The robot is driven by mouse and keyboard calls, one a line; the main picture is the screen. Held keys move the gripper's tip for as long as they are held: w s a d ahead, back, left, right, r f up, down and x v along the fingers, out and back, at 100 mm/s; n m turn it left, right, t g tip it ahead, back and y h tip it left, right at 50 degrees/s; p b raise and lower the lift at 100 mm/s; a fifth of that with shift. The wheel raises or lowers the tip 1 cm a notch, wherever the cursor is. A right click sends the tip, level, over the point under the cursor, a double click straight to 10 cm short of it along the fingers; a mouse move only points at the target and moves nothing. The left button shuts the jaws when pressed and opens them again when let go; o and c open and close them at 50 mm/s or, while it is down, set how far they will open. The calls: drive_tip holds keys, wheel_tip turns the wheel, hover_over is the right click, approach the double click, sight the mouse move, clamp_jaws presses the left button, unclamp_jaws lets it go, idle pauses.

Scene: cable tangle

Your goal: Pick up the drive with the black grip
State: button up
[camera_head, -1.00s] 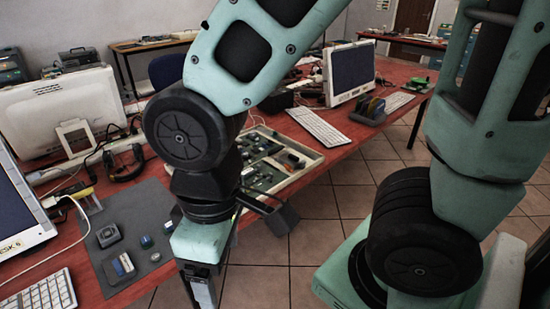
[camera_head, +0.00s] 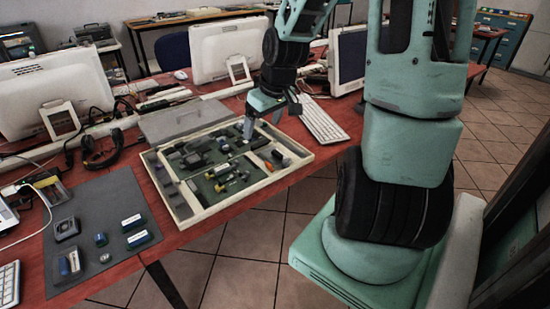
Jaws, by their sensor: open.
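My gripper (camera_head: 272,116) hangs over the back right part of a shallow cream-rimmed tray (camera_head: 292,173), its fingers spread apart and nothing seen between them. The tray holds several small drives and parts, among them dark pieces (camera_head: 195,160), an orange-ended piece (camera_head: 277,158) and a green piece (camera_head: 230,178). Blue pieces with pale labels (camera_head: 138,239) (camera_head: 131,221) lie on the dark grey mat (camera_head: 95,205) at the left. I cannot tell at this size which piece is the drive with the black grip.
A flat grey panel (camera_head: 183,119) lies behind the tray. Monitors (camera_head: 228,47) stand along the back of the red table, with a white keyboard (camera_head: 322,122) right of the tray. Cables and a black headset (camera_head: 100,150) lie at the left. Tiled floor is open in front.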

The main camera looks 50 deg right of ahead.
drive_tip(key=s+d+m+h, duration=0.1)
drive_tip(key=s+d+m, duration=0.15)
drive_tip(key=d, duration=0.65)
drive_tip(key=b, duration=0.4)
hover_over(276, 152)
drive_tip(key=s, duration=0.2)
drive_tip(key=shift+n+t, duration=0.3)
drive_tip(key=shift+n, duration=0.05)
wheel_tip(276, 152, down, 12)
drive_tip(key=shift+s+a+r, duration=0.15)
drive_tip(key=shift+r, duration=0.1)
drive_tip(key=shift+a+b+x, duration=0.1)
drive_tip(key=shift+b+x, duration=0.05)
drive_tip(key=shift+x, duration=1.25)
drive_tip(key=shift+a+b+x, duration=0.15)
drive_tip(key=shift+x, duration=1.25)
drive_tip(key=shift+d, duration=0.1)
drive_tip(key=c, duration=1.1)
